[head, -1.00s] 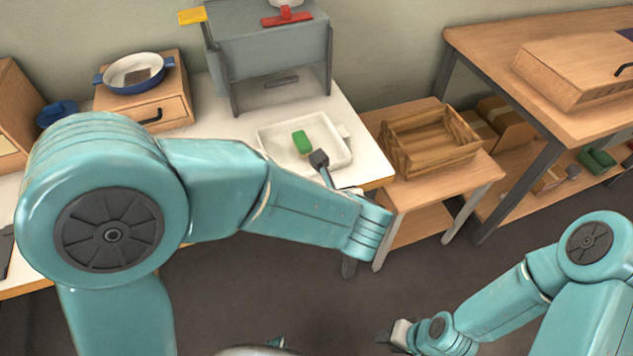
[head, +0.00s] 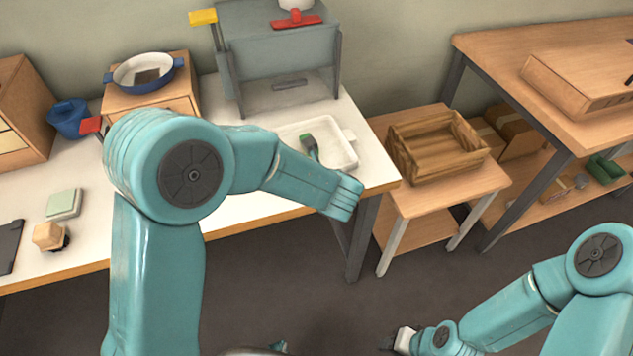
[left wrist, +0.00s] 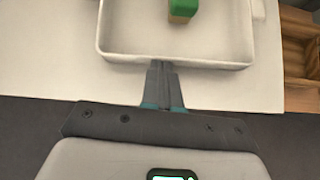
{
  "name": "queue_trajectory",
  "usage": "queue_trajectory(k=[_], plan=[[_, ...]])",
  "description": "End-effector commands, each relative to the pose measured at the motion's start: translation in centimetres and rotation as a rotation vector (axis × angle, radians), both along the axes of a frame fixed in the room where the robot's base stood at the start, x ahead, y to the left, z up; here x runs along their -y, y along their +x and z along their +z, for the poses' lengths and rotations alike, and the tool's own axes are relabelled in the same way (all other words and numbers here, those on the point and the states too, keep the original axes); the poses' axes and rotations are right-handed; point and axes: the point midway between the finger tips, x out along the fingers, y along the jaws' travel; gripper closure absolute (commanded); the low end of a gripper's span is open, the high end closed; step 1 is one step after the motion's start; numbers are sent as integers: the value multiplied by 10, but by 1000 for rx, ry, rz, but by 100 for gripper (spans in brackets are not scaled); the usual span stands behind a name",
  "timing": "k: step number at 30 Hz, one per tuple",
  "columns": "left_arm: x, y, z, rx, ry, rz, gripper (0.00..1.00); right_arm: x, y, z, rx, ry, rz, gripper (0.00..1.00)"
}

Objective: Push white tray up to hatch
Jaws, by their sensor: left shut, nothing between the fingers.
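The white tray (head: 345,152) lies on the white table near its right front corner. My left arm hides its left part in the head view. A green block (head: 304,137) is in it, partly behind my left gripper (head: 312,150). In the left wrist view, the tray's near rim (left wrist: 205,65) runs across just ahead of my left gripper (left wrist: 162,64), with the green block (left wrist: 182,10) beyond. The left fingers are shut and empty, at the rim; I cannot tell if they touch it. A grey cabinet with a front panel and handle (head: 290,84) stands behind the tray. My right gripper (head: 392,342) is low, away from the table.
A wooden crate (head: 435,170) sits on a low bench right of the table. A blue pan (head: 145,72) on a drawer box, a blue container (head: 69,118), a green pad (head: 64,203) and a wooden block (head: 49,236) are at the left. Floor in front is clear.

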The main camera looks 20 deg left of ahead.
Motion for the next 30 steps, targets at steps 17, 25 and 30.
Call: queue_trajectory(k=[17, 25, 30], plan=[[-39, 66, 0, -1, -1, 1, 100, 0, 0, 9, 0, 0, 0, 62], [-40, 67, -1, -1, -1, 0, 100, 0, 0, 8, 0, 0, 0, 62], [-39, 67, -1, -2, -1, 0, 100, 0, 0, 8, 0, 0, 0, 62]])
